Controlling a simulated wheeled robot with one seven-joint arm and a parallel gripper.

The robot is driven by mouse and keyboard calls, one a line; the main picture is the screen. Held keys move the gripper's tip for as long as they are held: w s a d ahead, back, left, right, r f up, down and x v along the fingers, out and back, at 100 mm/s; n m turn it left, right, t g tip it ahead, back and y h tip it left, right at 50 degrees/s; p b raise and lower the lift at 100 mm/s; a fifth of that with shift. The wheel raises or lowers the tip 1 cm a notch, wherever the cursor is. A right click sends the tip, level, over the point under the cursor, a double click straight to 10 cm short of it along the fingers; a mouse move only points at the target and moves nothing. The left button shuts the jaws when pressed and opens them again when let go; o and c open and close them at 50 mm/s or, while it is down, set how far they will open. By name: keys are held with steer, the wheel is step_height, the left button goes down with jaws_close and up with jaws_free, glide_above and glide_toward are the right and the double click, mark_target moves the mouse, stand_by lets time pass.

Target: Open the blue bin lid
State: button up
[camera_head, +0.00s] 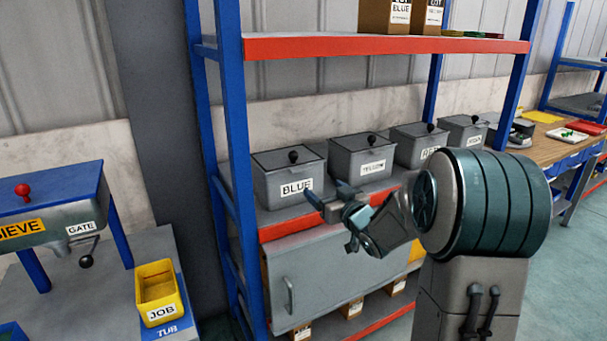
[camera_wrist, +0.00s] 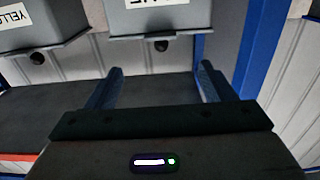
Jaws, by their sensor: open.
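The blue bin (camera_head: 275,192) is a grey box labelled BLUE, leftmost on the middle shelf of the rack. Its lid (camera_head: 272,160) is shut, with a black knob (camera_head: 293,157) on top. My gripper (camera_head: 323,196) is open and empty, in front of the bin's right side and below the lid's level. In the wrist view, where things appear upside down, the gripper (camera_wrist: 160,75) shows both fingers apart. The blue bin (camera_wrist: 185,20) and its knob (camera_wrist: 162,44) lie beyond them, with no contact visible.
The yellow bin (camera_head: 345,160) and two more lidded bins stand to the right on the same shelf. A red-edged upper shelf (camera_head: 380,46) hangs above the bins. A blue rack post (camera_head: 240,170) stands close left of the blue bin. A grey cabinet (camera_head: 320,275) is below.

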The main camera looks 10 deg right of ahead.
mark_target(301, 170)
steer(key=p+x, duration=0.1)
steer(key=x, duration=1.1)
steer(key=shift+w+a+f+p, duration=0.1)
steer(key=shift+w+p, duration=0.1)
steer(key=shift+p, duration=0.2)
